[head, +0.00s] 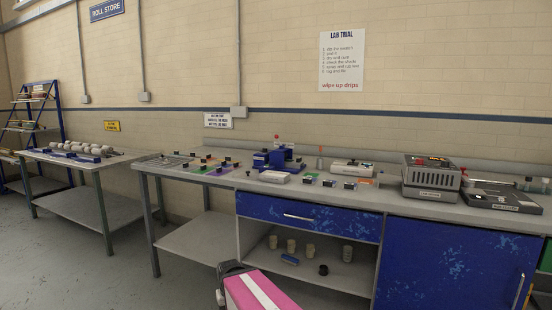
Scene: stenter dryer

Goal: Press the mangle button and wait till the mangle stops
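A small blue machine (262,160), which looks like the mangle, stands on the long grey workbench (217,180) near the wall. A red knob or ball (277,137) shows at its top. A pale block or tray (274,177) sits just in front of it. I cannot make out which part is the button, or whether the rollers turn. The fingers of my gripper do not show. A pink and dark part at the bottom centre may belong to my arm; it is well below and in front of the machine.
Coloured swatches and small dark blocks (211,165) lie left of the machine. Blue drawer and cupboard fronts (448,262) face me. A second table (75,158) holds rolls.

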